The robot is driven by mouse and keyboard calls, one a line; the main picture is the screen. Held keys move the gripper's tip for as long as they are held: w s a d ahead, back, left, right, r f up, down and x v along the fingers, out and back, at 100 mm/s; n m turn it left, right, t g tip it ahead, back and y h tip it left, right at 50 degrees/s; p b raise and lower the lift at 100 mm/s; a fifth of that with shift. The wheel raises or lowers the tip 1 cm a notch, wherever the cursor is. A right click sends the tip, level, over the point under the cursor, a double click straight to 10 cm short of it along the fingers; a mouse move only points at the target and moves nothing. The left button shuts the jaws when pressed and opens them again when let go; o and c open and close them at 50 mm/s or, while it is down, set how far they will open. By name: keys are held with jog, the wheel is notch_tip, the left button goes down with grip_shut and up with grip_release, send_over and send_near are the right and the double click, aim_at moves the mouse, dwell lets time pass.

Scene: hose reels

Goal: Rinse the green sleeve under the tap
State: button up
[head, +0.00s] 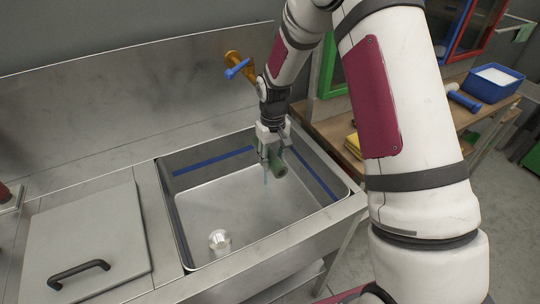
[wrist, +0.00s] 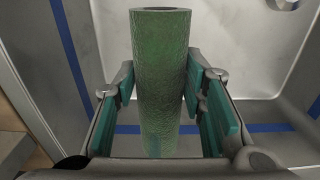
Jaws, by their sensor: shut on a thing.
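The green sleeve (head: 278,169) is a hollow, textured cylinder held inside the steel sink (head: 240,212), above its floor near the back right. It fills the middle of the wrist view (wrist: 160,75), with its open end at the top. My gripper (head: 270,158) is shut on the sleeve, with teal pads on either side of it. The tap (head: 238,67) is brass with a blue handle, on the back wall left of my wrist. My arm hides part of the tap, and I cannot tell whether water runs.
A drain fitting (head: 220,240) stands out on the sink floor. A grey cover with a black handle (head: 79,274) lies left of the sink. On the wooden bench at right are a blue tub (head: 493,84), a blue cylinder (head: 464,102) and a yellow item (head: 353,144).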

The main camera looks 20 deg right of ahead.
jog(key=shift+a, duration=0.2)
jog(key=shift+d, duration=0.2)
jog(key=shift+d, duration=0.25)
dwell(0.4)
jog(key=shift+s+d+r+p, duration=0.1)
jog(key=shift+s+r+p, duration=0.15)
jog(key=shift+s+p, duration=0.25)
jog(key=shift+s+d+r+p, duration=0.1)
jog(key=shift+s+r+p, duration=0.15)
jog(key=shift+s, duration=0.3)
jog(key=s+d+r+p, duration=0.1)
jog(key=s+r+p, duration=0.1)
jog(key=s+p, duration=0.3)
jog(key=shift+s+d, duration=0.25)
jog(key=shift+s, duration=1.1)
